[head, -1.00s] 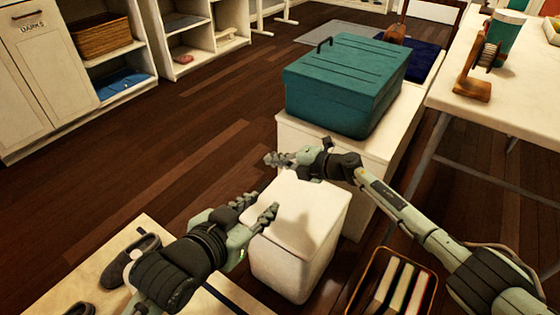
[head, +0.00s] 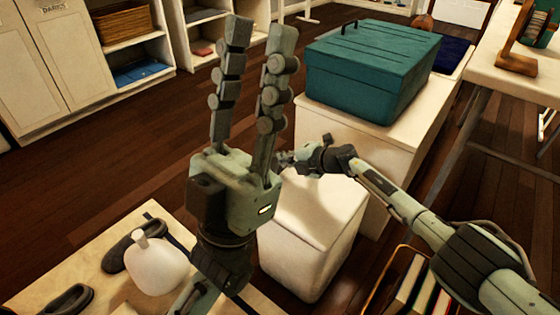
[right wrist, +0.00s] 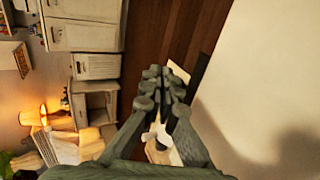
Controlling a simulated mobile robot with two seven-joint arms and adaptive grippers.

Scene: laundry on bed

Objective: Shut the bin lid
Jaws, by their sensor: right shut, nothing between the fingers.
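The white bin (head: 305,245) stands on the floor in the middle of the head view. Its pale top (head: 325,200) looks flat and closed over the opening, with arm shadow on it, and my left gripper hides part of it. My right gripper (head: 284,160) is shut and empty, close above the bin's far edge; I cannot tell if it touches. In the right wrist view its fingers (right wrist: 160,76) are together beside a large pale surface (right wrist: 265,75). My left gripper (head: 256,38) is raised in front of the bin, fingers pointing up, open and empty.
A teal lidded box (head: 365,80) sits on a white cabinet (head: 345,130) behind the bin. A bench with dark shoes (head: 132,246) and a white jug (head: 157,265) is at front left. A book crate (head: 400,290) stands front right. Wood floor (head: 130,165) is clear at left.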

